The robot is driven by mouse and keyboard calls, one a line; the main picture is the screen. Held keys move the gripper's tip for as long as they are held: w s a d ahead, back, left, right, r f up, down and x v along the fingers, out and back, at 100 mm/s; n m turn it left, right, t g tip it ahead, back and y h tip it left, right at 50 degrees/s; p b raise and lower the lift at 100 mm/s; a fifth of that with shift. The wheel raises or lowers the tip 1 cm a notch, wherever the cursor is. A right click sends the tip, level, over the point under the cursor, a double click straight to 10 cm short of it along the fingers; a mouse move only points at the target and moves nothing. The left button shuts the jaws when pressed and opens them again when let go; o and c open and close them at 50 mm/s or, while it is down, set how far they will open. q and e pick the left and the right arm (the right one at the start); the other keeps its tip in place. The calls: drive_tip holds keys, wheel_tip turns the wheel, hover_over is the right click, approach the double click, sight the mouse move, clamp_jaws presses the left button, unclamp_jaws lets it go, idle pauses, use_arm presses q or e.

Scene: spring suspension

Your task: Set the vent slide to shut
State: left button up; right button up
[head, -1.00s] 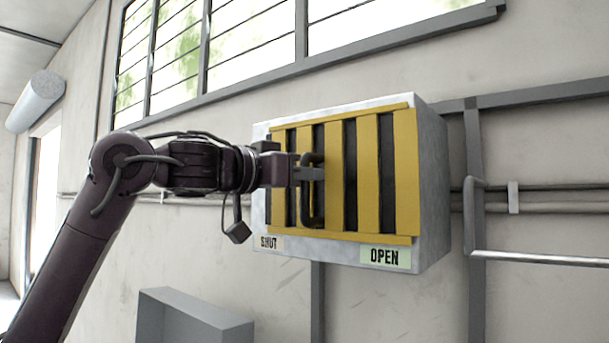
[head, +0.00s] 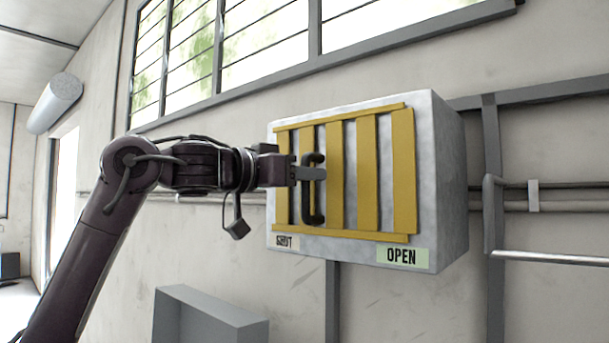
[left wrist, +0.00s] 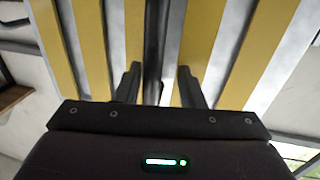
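The vent is a grey box (head: 450,180) on the wall with yellow slats (head: 368,175) on its front. A dark upright handle (head: 314,215) stands on the left part of the slats, nearer the SHUT label (head: 287,242) than the OPEN label (head: 402,256). The gaps between the slats show pale grey. My left gripper (head: 318,173) is at the handle. In the left wrist view its two fingers (left wrist: 159,80) stand apart on either side of the handle bar (left wrist: 154,45), with space showing on both sides. My right gripper is out of view.
A grey ledge or box (head: 210,318) juts out below the vent. A metal rail (head: 550,257) and pipes run along the wall to the right. A barred window (head: 265,45) is above. The space in front of the vent's right side is clear.

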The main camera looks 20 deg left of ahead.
use_arm(q)
drive_tip(key=b+v, duration=0.4)
drive_tip(key=v, duration=0.4)
drive_tip(key=shift+w, duration=0.15)
idle(0.4)
